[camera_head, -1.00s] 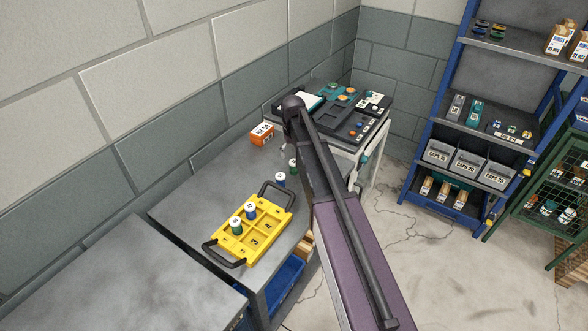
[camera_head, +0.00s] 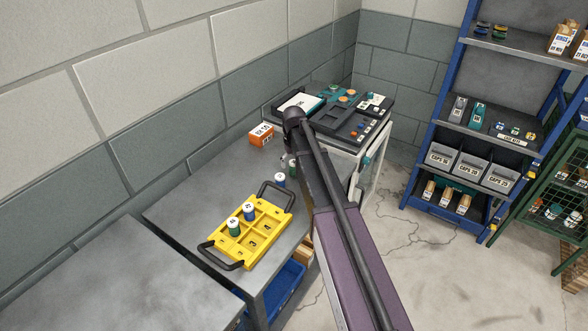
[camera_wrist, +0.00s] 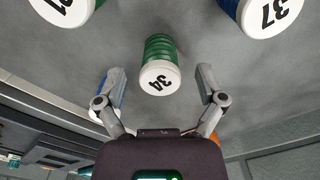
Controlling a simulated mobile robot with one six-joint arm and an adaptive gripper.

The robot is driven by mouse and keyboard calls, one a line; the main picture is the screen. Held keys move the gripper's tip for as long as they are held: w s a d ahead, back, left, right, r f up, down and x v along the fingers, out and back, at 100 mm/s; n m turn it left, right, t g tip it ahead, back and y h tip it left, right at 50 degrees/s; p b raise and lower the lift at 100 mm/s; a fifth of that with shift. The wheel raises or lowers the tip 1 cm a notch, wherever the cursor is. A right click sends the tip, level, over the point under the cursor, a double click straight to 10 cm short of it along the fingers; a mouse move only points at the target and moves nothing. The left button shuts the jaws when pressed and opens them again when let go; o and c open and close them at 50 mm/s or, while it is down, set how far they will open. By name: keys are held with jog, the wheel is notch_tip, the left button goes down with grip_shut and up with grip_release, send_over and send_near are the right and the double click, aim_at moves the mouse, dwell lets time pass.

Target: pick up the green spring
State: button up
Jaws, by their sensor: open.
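A green spring (camera_wrist: 158,48) with a white cap marked 34 shows in the wrist view, between and slightly beyond the fingertips. My gripper (camera_wrist: 161,74) is open, one finger on each side of it, with gaps and nothing held. In the head view a green spring (camera_head: 293,169) stands on the grey bench beside my arm, partly hidden by it.
The wrist view shows a blue spring (camera_wrist: 262,14) marked 37 and another white-capped spring (camera_wrist: 62,8). In the head view, a blue spring (camera_head: 280,181) stands near the yellow tray (camera_head: 228,252), which holds two springs. An orange-and-white box (camera_head: 261,134) sits behind.

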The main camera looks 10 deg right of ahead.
aim_at(294, 162)
grip_shut()
dwell(0.3)
jog(key=shift+r, duration=0.15)
notch_tip(294, 162, up, 4)
jog(key=p, duration=0.4)
jog(key=shift+f, duration=0.2)
jog(key=s+d, duration=0.2)
jog(key=s, duration=0.5)
jog(key=s+d+r+p, duration=0.1)
jog(key=s+d, duration=0.1)
jog(key=s, duration=0.6)
jog(key=shift+s+d, duration=0.2)
jog(key=shift+d, duration=0.1)
jog(key=shift+r, duration=0.15)
jog(key=shift+r+p, duration=2.95)
jog(key=shift+p, duration=0.1)
